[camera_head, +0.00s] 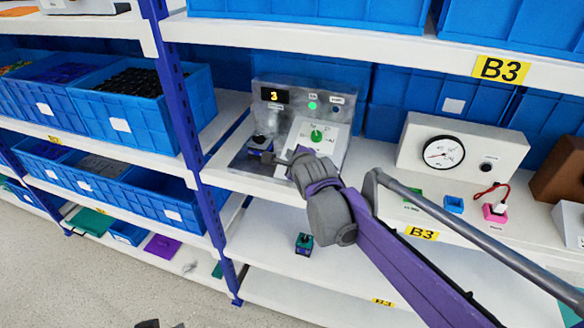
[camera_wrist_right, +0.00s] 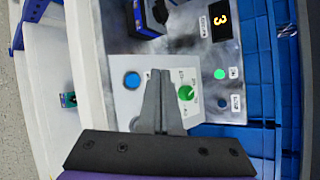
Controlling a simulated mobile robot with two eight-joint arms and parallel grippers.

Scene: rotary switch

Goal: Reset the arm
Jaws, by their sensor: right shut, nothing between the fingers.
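The control panel (camera_head: 285,90) is a grey metal box on the shelf, with a lit display (camera_head: 275,95) reading 3. Its green rotary knob (camera_head: 317,135) sits on a white dial plate; the knob also shows in the right wrist view (camera_wrist_right: 186,92). My right gripper (camera_head: 298,156) is in front of the panel, close to the dial plate. In the right wrist view its fingers (camera_wrist_right: 158,78) are together and empty, between the knob and a blue round button (camera_wrist_right: 132,80). I cannot tell whether they touch the panel. A dark piece at the head view's bottom edge may be my left gripper (camera_head: 158,324).
A dark block with blue sides (camera_head: 260,145) stands at the panel's left. A white gauge box (camera_head: 460,145) and small coloured parts sit to the right on the shelf. A blue upright post (camera_head: 178,95) is left of the panel. The lower shelf holds a small device (camera_head: 304,243).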

